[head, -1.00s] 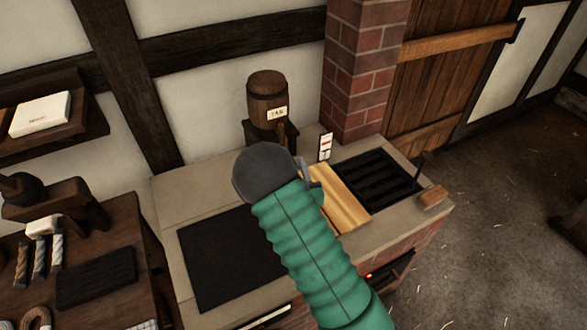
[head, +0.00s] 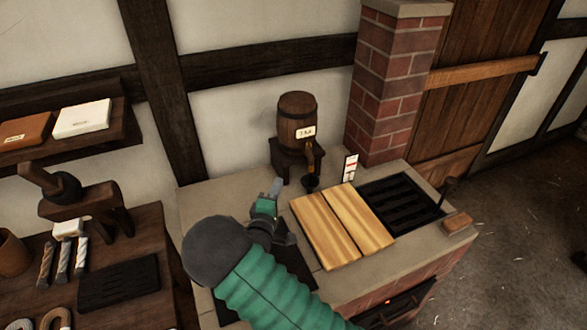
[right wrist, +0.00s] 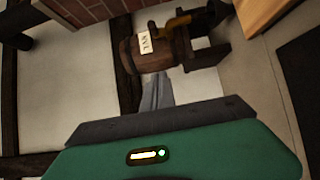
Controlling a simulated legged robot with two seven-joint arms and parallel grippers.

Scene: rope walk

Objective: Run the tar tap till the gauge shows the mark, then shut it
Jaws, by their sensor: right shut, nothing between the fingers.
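I cannot tell whether tar runs. The gauge (head: 350,167) is a white upright card with a red mark, right of the barrel; its reading is too small to tell. My right gripper (head: 275,188) is shut and empty, left of the vessel and apart from the tap. In the right wrist view the barrel (right wrist: 150,55) appears sideways beyond the fingers (right wrist: 155,92). My left gripper is out of view.
Two wooden boards (head: 325,232) lie on the stove top, beside a black grate (head: 400,202). A brick column (head: 395,85) rises behind. A dark workbench (head: 150,235) with tools stands at left. A wooden-ended handle (head: 458,222) sits at the stove's right edge.

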